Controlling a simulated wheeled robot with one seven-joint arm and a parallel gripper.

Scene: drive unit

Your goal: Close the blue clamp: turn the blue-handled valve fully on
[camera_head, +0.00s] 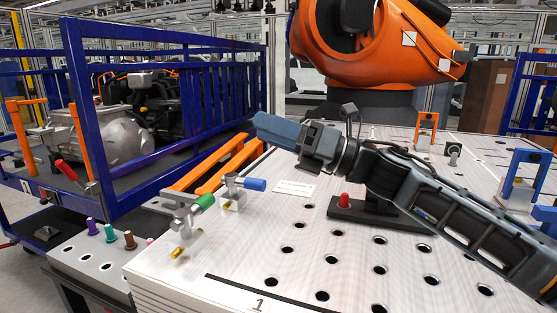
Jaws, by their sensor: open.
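The blue-handled valve (254,184) stands near the left edge of the white perforated table; its blue handle points right from a silver body. The blue clamp (522,173) is an upright blue frame at the right of the table; I cannot tell whether it is open or closed. My gripper (262,126) reaches in from the right and points left. It is above and behind the blue-handled valve in the picture, apart from it. Its jaws are open, with nothing seen between them.
A green-handled valve (203,203) stands just left of the blue one. A red button on a black base (345,202) lies below my arm. An orange clamp (427,130) is at the back. A blue-railed cart (90,190) borders the left. The table's front middle is clear.

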